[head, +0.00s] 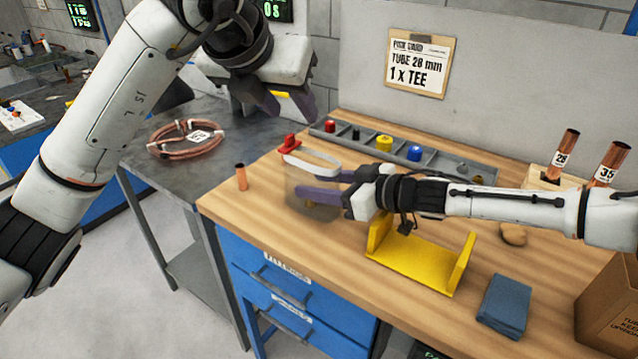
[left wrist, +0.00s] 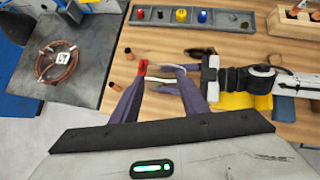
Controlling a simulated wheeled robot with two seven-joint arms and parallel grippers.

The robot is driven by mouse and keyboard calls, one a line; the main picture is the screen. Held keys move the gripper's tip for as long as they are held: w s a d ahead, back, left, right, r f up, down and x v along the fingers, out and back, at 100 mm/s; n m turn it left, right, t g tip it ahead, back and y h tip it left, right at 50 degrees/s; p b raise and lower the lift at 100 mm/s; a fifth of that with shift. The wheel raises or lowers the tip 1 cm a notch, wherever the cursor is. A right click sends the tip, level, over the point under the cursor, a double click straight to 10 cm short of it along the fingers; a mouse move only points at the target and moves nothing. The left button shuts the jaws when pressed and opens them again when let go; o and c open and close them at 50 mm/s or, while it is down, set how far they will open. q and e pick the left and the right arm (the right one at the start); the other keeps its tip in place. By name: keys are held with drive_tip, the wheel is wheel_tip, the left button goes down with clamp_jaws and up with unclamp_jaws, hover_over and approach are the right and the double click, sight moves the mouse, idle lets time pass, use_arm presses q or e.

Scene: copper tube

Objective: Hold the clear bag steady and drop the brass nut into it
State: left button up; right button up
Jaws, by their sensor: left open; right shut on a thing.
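The clear bag (head: 318,207) stands on the wooden bench, with a pale stiff rim (head: 312,163) round its open mouth. My right gripper (head: 308,186) comes from the right and is shut on the bag's side. My left gripper (head: 291,112) is open, above and behind the bag; nothing shows clearly held. In the left wrist view its spread fingers (left wrist: 162,78) frame the bag's rim (left wrist: 165,82). A small brownish piece (head: 477,180) lies in the right end of the parts tray; I cannot tell whether it is the brass nut. No nut is clearly visible elsewhere.
The grey parts tray (head: 440,160) holds coloured pieces behind the bag. A red piece (head: 288,143) is beside the rim. A copper stub (head: 241,177) stands left. A yellow cradle (head: 415,262), blue cloth (head: 504,305) and cardboard box (head: 610,305) lie right. A copper coil (head: 186,139) is on the side bench.

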use_arm(q)
drive_tip(key=shift+v, duration=0.8)
use_arm(e)
drive_tip(key=o, duration=1.1)
drive_tip(key=shift+o, duration=0.2)
